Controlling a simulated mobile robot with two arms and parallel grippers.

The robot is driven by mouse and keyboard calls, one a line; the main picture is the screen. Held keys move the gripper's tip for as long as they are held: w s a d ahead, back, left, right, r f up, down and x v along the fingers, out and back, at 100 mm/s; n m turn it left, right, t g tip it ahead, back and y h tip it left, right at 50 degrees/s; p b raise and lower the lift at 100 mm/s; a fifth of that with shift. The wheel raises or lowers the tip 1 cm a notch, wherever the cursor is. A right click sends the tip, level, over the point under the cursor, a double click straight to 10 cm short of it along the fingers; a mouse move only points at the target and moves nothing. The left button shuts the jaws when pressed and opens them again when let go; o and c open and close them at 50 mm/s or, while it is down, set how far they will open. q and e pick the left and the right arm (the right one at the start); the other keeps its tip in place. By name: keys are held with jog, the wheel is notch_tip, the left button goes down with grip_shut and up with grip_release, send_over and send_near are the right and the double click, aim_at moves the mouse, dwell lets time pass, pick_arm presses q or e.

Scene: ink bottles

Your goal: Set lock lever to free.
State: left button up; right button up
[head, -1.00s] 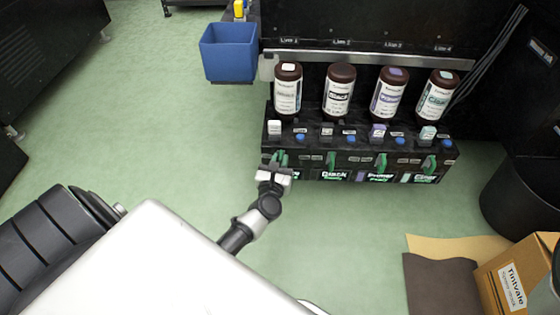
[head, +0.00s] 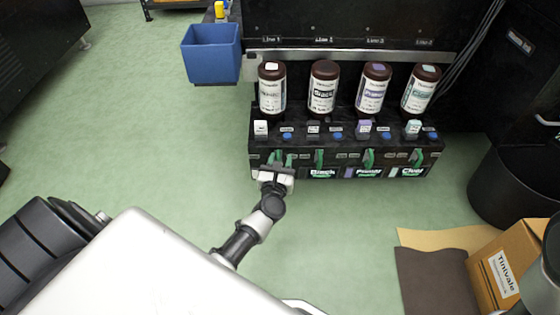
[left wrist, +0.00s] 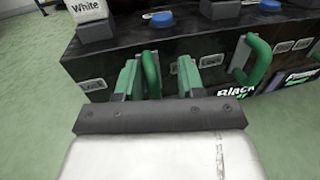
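The dark ink station (head: 345,140) has a row of green lock levers on its front. The leftmost green lever (left wrist: 151,74), below the White label, stands roughly upright. My left gripper (head: 281,159) is at this lever. Contact cannot be told. The Black lever (left wrist: 251,60) is to the right, outside the fingers. The Primer lever (head: 368,159) and Clear lever (head: 417,158) are farther right. My right gripper is not in view.
Brown ink bottles (head: 323,88) stand on the station, with blue knobs (left wrist: 162,19) in front of them. A blue bin (head: 211,60) is at the upper left. A black bin (head: 510,185) and a cardboard box (head: 500,265) are at right. Green floor before the station is clear.

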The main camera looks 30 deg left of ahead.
pick_arm(q)
jog(key=p+v, duration=0.2)
jog(key=v, duration=0.5)
jog(key=shift+s, duration=0.2)
jog(key=shift+d, duration=0.1)
